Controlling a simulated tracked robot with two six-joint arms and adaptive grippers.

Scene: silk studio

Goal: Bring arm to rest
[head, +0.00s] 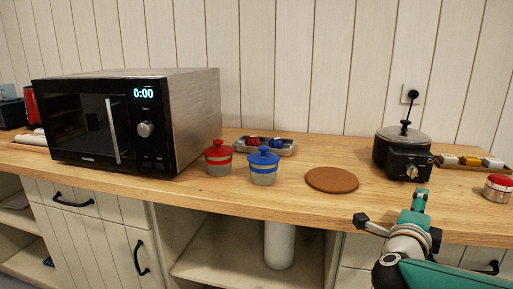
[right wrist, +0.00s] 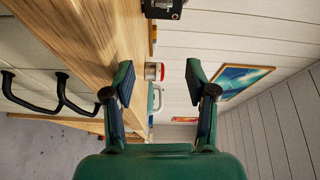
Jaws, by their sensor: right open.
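My right gripper (head: 392,208) is at the lower right of the head view, in front of the wooden counter's front edge. In the right wrist view its two green fingers (right wrist: 160,82) stand wide apart with nothing held between them. A red-lidded jar (right wrist: 154,71) shows beyond the fingers in that view. The same jar (head: 497,188) stands at the counter's right end in the head view, apart from the gripper. My left gripper is not in view.
The wooden counter (head: 230,200) carries a black microwave (head: 90,122), red (head: 218,158) and blue (head: 263,167) lidded jars, a small tray (head: 285,150), a round brown mat (head: 332,180) and a black cooker (head: 402,153). Cabinet handles (head: 73,202) stick out below. Open shelves lie under the counter.

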